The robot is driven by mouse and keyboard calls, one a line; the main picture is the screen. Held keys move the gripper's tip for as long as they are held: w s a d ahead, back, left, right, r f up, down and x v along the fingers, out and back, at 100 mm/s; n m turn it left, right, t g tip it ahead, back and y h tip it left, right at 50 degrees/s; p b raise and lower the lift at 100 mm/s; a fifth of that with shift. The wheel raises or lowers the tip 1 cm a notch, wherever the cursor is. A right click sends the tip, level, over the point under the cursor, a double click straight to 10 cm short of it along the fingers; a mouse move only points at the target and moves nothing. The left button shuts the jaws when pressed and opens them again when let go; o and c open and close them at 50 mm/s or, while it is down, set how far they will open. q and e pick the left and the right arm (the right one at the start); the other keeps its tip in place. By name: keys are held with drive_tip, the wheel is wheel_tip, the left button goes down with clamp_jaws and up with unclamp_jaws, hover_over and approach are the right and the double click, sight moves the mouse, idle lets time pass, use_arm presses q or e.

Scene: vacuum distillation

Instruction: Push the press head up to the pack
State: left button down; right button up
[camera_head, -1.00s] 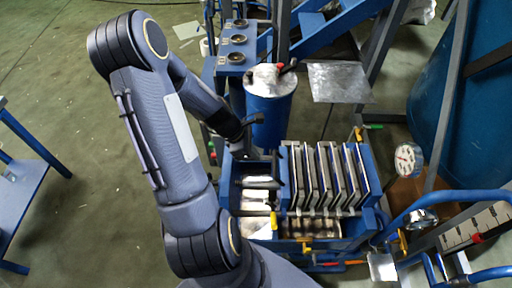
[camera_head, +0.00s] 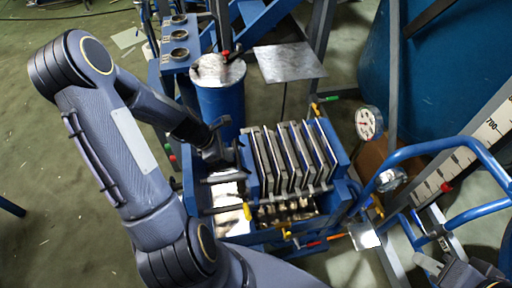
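The pack (camera_head: 292,158) is a row of several upright pale plates with dark edges in a blue press frame (camera_head: 188,190). The press head seems to be the dark upright piece at the pack's left end, largely hidden by my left gripper; any gap to the pack is too small to tell. My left gripper (camera_head: 228,150) is at the left end of the pack, over the frame's open bay. Its fingers are dark and seen side-on, so I cannot tell whether they are open. Part of my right arm shows at the bottom right corner; its fingertips are not clear.
A blue cylinder (camera_head: 220,105) with a metal lid stands behind the press. A metal plate (camera_head: 289,62) is at the back. A pressure gauge (camera_head: 369,122), blue rails (camera_head: 440,150) and a scale (camera_head: 490,135) are to the right. Open green floor lies at the left.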

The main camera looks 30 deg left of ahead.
sight(271, 147)
use_arm(q)
drive_tip(key=shift+w+d+p, duration=0.4)
drive_tip(key=shift+w+d, duration=0.85)
drive_tip(key=shift+d, duration=0.25)
drive_tip(key=shift+w+d+p, duration=0.35)
drive_tip(key=shift+w+d, duration=0.9)
drive_tip(key=shift+d, duration=0.25)
drive_tip(key=shift+w+d+r+p, duration=0.1)
drive_tip(key=shift+w+d+p, duration=0.4)
drive_tip(key=shift+w+d, duration=0.75)
drive_tip(key=shift+w+d+p, duration=0.45)
drive_tip(key=shift+w+d, duration=0.6)
drive_tip(key=shift+d, duration=0.4)
drive_tip(key=r+p, duration=0.2)
drive_tip(key=r, duration=0.1)
drive_tip(key=shift+a, duration=0.2)
drive_tip(key=shift+s+a+r, duration=0.1)
drive_tip(key=shift+s+r, duration=0.05)
drive_tip(key=shift+r, duration=0.8)
drive_tip(key=shift+s+a+r, duration=0.15)
drive_tip(key=shift+r, duration=0.85)
drive_tip(key=shift+s+a+r, duration=0.1)
drive_tip(key=shift+s+r, duration=0.05)
drive_tip(key=shift+r, duration=0.8)
drive_tip(key=shift+r, duration=0.1)
